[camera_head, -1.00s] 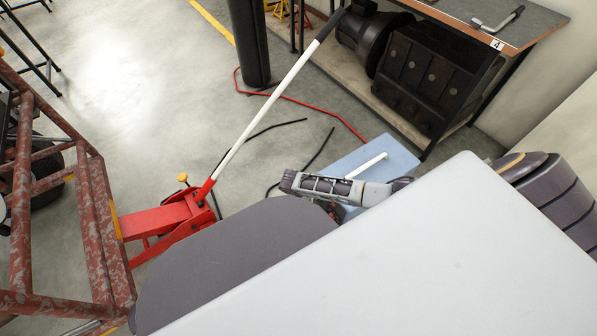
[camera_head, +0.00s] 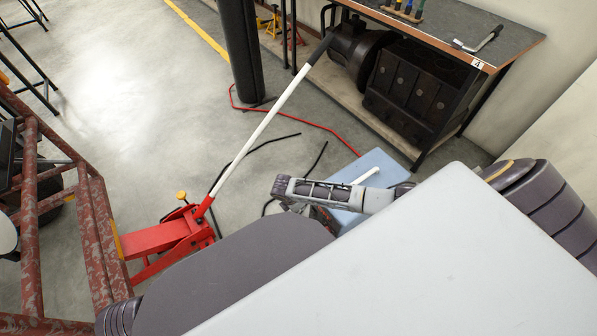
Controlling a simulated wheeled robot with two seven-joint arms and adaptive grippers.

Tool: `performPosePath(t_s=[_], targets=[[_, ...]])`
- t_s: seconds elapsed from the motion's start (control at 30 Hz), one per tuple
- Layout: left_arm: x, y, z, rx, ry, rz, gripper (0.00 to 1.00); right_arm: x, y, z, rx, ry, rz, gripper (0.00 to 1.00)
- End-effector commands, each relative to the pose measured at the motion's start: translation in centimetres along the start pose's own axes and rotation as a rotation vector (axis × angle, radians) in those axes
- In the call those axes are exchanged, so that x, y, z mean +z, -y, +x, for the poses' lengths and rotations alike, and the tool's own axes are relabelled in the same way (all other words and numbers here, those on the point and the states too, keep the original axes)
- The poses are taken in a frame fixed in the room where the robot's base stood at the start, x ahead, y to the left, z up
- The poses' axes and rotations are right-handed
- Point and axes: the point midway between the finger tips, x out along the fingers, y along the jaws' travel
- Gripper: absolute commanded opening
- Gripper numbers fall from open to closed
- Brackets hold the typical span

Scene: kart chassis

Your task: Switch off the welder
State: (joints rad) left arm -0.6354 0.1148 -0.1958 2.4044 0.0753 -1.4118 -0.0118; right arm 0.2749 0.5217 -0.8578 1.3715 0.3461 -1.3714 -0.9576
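The welder appears to be the light blue box (camera_head: 384,163) with a white bar handle on top, on the floor right of centre. Its near part is hidden behind my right arm and my own pale body. My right gripper (camera_head: 306,191) shows at the end of the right arm, over the near left side of the box. Its fingers are not clear, and I cannot tell whether it touches the box. No switch is visible. My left gripper is not in view.
A red floor jack (camera_head: 165,238) with a long white handle stands left of the box. A rusty red tube frame (camera_head: 95,235) is at the left. A workbench (camera_head: 440,40) with dark machinery below stands behind. Dark cables and a red hose lie on the floor.

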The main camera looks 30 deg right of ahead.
Motion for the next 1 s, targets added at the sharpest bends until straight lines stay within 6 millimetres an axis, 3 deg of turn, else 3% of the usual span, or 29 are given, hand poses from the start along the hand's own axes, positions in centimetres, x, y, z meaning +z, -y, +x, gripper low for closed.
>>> performPosePath(t_s=[0.27,1.0], targets=[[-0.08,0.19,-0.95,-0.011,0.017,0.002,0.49,0.2,0.05,-0.9,-0.002,0.001,0.0,0.0],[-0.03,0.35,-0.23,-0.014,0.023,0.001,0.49,0.29,0.02,-1.37,-0.001,0.0,0.0,0.0]])
